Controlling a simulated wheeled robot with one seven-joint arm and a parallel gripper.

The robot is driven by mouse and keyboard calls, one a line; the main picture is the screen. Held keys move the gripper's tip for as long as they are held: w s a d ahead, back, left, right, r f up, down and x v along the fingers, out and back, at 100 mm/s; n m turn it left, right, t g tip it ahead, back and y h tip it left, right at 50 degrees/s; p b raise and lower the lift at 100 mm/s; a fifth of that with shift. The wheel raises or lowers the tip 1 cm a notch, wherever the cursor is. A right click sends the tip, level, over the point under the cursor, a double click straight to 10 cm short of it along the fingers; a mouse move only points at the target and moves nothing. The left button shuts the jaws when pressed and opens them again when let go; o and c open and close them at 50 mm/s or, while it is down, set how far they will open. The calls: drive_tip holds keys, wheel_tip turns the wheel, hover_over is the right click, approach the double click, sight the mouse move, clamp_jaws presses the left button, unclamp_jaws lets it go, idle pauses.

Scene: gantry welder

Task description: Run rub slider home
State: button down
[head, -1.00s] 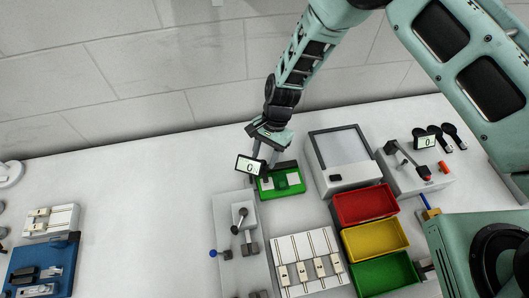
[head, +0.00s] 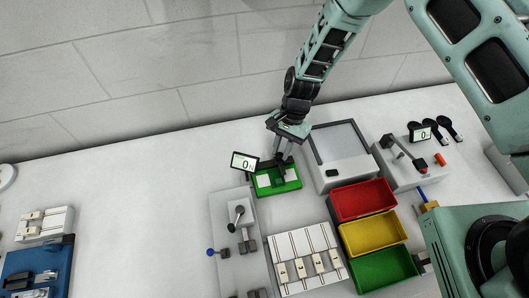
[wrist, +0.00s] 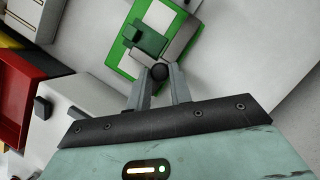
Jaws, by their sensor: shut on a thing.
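The rub tester is a green base (head: 291,186) with white pads, standing on the white table in the head view. Its green frame also shows at the top of the wrist view (wrist: 122,53). My gripper (head: 282,160) reaches down over the right half of the base. In the wrist view my gripper (wrist: 161,84) has its two fingers closed about the slider's round black knob (wrist: 160,72). A grey block and a green block lie just beyond the knob. The fingers partly hide the slider in the head view.
A small display (head: 244,161) reading 0 stands at the base's left. A grey box (head: 335,175) stands close on the right. Red (head: 362,216), yellow and green bins are in front right. A grey plate with levers lies in front. The table's left middle is clear.

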drive_tip(key=shift+w+d, duration=0.2)
drive_tip(key=shift+d, duration=0.55)
drive_tip(key=shift+w+d, duration=0.15)
drive_tip(key=shift+d, duration=0.6)
drive_tip(key=c, duration=1.3)
unclamp_jaws()
drive_tip(key=shift+d, duration=0.1)
drive_tip(key=shift+o, duration=0.2)
drive_tip(key=shift+r, duration=0.1)
drive_tip(key=shift+w+r+b, duration=0.15)
drive_tip(key=shift+r+b, duration=0.1)
drive_tip(key=shift+b, duration=0.05)
drive_tip(key=b+v, duration=0.5)
drive_tip(key=v, duration=1.1)
drive_tip(key=shift+r, duration=0.4)
